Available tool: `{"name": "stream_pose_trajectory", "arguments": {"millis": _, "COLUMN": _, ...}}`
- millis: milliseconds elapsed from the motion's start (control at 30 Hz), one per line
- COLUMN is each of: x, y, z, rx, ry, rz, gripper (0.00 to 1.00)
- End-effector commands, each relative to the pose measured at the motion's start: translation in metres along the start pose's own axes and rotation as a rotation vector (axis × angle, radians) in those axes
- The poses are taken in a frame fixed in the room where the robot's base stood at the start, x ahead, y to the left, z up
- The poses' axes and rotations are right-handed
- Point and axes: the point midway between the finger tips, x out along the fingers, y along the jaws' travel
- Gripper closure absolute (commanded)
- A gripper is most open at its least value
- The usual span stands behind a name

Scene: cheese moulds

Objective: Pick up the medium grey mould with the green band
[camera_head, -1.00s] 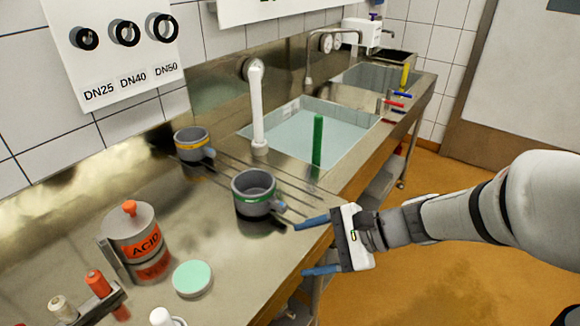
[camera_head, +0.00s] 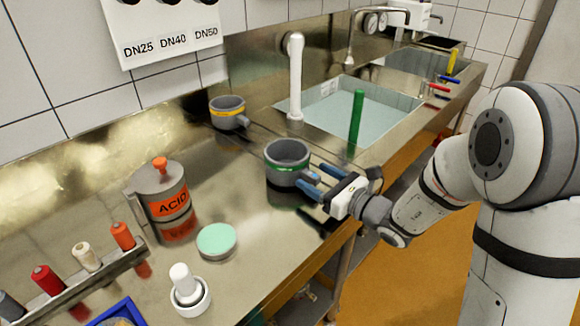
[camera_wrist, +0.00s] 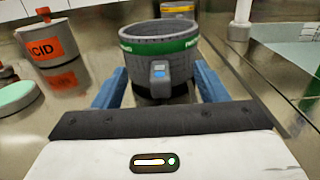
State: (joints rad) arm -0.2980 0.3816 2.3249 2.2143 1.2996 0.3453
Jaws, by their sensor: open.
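The grey mould with the green band (camera_head: 287,158) stands upright on the steel counter. In the wrist view the same mould (camera_wrist: 158,65) is straight ahead, its grey side lug with a blue patch facing me. My gripper (camera_head: 309,182) is open at the mould's near right side, its blue fingers pointing at it. In the wrist view the fingers of my gripper (camera_wrist: 158,88) lie left and right of the lug. I cannot tell whether they touch the mould.
A grey mould with a yellow band (camera_head: 228,113) stands behind on the counter (camera_head: 225,285). An ACID canister (camera_head: 163,190) and a mint-green disc (camera_head: 217,240) are to the left. A green upright rod (camera_head: 356,118) and a sink (camera_head: 335,115) are to the right.

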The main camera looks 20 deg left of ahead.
Motion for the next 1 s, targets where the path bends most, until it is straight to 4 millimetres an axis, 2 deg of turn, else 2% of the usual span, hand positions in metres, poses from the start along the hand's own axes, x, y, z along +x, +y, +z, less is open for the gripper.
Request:
{"name": "stream_pose_trajectory", "arguments": {"millis": 100, "x": 0.017, "y": 0.001, "z": 0.001, "rx": -0.001, "ry": 0.001, "rz": 0.003, "gripper": 0.34}}
{"name": "stream_pose_trajectory", "arguments": {"millis": 200, "x": 0.024, "y": 0.0, "z": 0.0, "rx": 0.0, "ry": 0.001, "rz": 0.001, "gripper": 0.34}}
{"name": "stream_pose_trajectory", "arguments": {"millis": 433, "x": 0.024, "y": -0.001, "z": 0.0, "rx": -0.001, "ry": 0.001, "rz": 0.0, "gripper": 0.34}}
{"name": "stream_pose_trajectory", "arguments": {"millis": 1000, "x": 0.024, "y": -0.001, "z": 0.0, "rx": -0.001, "ry": 0.001, "rz": -0.001, "gripper": 0.79}}
